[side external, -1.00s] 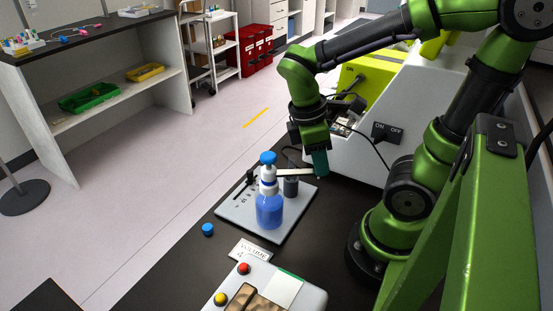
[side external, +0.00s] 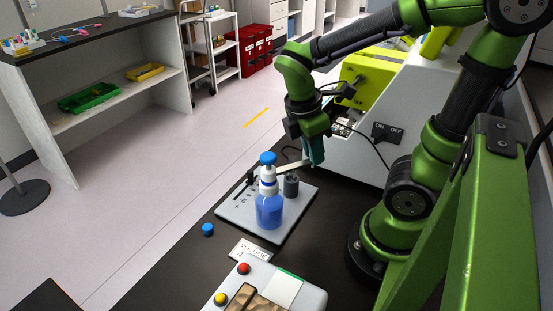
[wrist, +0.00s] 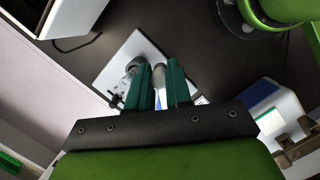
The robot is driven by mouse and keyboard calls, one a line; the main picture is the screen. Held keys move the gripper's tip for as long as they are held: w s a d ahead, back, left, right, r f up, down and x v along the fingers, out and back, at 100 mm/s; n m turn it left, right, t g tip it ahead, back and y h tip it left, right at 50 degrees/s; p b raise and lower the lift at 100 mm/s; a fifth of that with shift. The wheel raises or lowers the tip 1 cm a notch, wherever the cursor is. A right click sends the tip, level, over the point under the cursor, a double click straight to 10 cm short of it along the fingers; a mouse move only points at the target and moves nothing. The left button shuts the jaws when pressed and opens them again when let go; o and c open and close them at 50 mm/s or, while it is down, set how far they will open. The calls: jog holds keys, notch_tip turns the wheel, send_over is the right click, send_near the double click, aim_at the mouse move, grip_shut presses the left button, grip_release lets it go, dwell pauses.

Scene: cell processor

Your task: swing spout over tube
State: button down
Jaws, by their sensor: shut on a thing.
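The dispenser bottle (side external: 268,212) holds blue liquid and has a white neck and a blue top. It stands upright on a pale plate (side external: 240,212). Its pale spout (side external: 294,168) reaches out to the right. A small grey tube (side external: 291,187) stands upright on the plate, right of the bottle. The spout passes beyond the tube's top in the side view; I cannot tell its exact alignment. My gripper (side external: 315,155) is shut on the spout's outer end. In the wrist view its teal fingers (wrist: 160,92) point down toward the plate; their grip is partly hidden.
A blue cap (side external: 207,229) and a VOLUME card (side external: 250,250) lie on the dark bench. A control box with a red button (side external: 243,268) and a yellow button (side external: 221,299) is at the front. A large pale machine (side external: 350,155) stands right of my gripper.

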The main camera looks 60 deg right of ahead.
jog(key=shift+w+r, duration=0.1)
jog(key=shift+w+d+n+t, duration=0.2)
jog(key=shift+w+d+n, duration=0.2)
jog(key=shift+w+n, duration=0.4)
jog(key=shift+w+d+n+t, duration=0.2)
jog(key=shift+w+d+n, duration=0.25)
jog(key=shift+n, duration=0.55)
jog(key=shift+w+a, duration=0.1)
jog(key=shift+w+d+n+t+h, duration=0.15)
jog(key=shift+w+n+t, duration=0.05)
jog(key=shift+w+n, duration=0.6)
jog(key=shift+w+d+n+t+h, duration=0.15)
jog(key=shift+w+n+t, duration=0.05)
jog(key=shift+w+n, duration=0.6)
jog(key=shift+s, duration=0.1)
jog(key=c, duration=1)
grip_release()
jog(key=shift+c, duration=0.2)
jog(key=v, duration=0.3)
jog(key=d+v, duration=0.1)
jog(key=v, duration=0.1)
jog(key=shift+s+r, duration=0.1)
jog(key=shift+r, duration=0.4)
